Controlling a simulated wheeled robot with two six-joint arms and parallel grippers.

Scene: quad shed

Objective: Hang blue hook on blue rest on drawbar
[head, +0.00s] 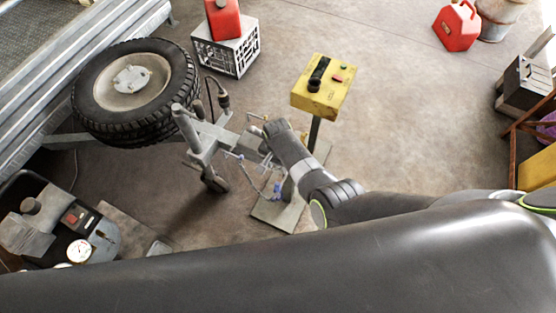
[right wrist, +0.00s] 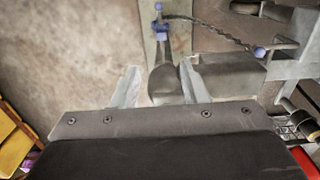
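A grey drawbar (head: 207,133) reaches out from the trailer, with a small wheel under it. A dark chain or cable (right wrist: 212,28) runs between small blue parts. One blue piece (head: 277,190) is by the grey base plate and shows in the right wrist view (right wrist: 161,38). Another blue piece (head: 240,157) is beside the drawbar; the wrist view shows it too (right wrist: 260,52). I cannot tell which is hook and which is rest. My left gripper is out of view.
A yellow control box (head: 322,92) on a post stands close to my right wrist. A spare wheel (head: 135,88) lies by the trailer. A white crate (head: 238,50) carries a red can (head: 223,20).

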